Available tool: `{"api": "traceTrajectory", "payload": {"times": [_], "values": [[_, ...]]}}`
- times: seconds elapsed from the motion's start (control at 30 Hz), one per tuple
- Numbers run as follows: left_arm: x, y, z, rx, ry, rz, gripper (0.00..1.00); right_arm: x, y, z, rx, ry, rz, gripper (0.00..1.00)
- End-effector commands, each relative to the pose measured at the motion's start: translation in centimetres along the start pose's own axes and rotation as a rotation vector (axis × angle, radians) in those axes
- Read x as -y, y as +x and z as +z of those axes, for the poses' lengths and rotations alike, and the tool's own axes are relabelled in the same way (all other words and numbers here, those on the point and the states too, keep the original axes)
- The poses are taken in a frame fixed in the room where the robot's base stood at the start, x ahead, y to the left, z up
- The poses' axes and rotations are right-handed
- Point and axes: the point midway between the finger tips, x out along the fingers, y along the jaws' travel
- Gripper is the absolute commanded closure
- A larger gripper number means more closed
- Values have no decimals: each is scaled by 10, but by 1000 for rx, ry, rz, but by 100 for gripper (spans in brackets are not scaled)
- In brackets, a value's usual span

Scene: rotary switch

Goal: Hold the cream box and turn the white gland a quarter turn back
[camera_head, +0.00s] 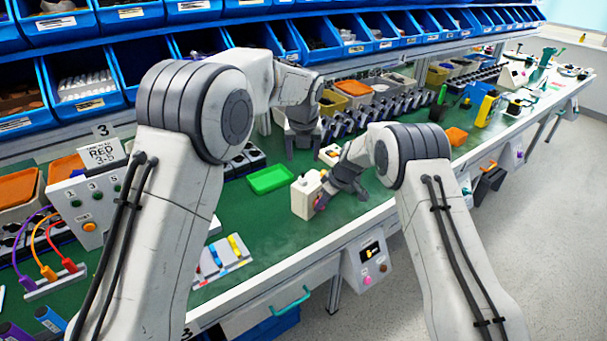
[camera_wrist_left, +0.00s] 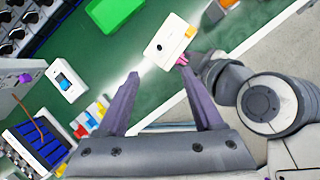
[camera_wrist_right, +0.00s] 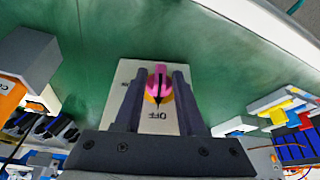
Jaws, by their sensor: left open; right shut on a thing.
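The cream box (camera_head: 304,199) stands on the green bench top. A small pale knob-like part (camera_head: 302,180), perhaps the white gland, shows on its top. The box also shows in the left wrist view (camera_wrist_left: 170,42), with a small dark spot on it. In the right wrist view its face reads OFF and carries a pink and yellow rotary knob (camera_wrist_right: 160,84). My right gripper (camera_head: 327,196) is at this face, its fingers shut on the knob. My left gripper (camera_head: 304,150) is open and empty above the bench, behind the box and apart from it.
A green tray (camera_head: 271,179) lies left of the box. A small panel with coloured switches (camera_head: 224,257) is at the front left. A control box with green buttons (camera_head: 89,206) stands farther left. Blue bins (camera_head: 88,83) line the back.

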Motion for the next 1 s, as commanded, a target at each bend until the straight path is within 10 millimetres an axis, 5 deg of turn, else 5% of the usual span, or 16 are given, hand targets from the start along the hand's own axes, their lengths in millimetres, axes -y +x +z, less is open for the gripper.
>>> {"api": "traceTrajectory", "payload": {"times": [0.23, 0.7, 1.0], "values": [[-3, 16, 0, 4, 56, -20, 32, 0, 0, -1, -1, 0, 1, 100], [-2, 102, 0, 5, 54, -20, 32, 0, -1, -1, -1, 0, 1, 100], [-1, 120, 1, 7, 54, -20, 32, 0, -1, -1, -1, 0, 1, 100]]}}
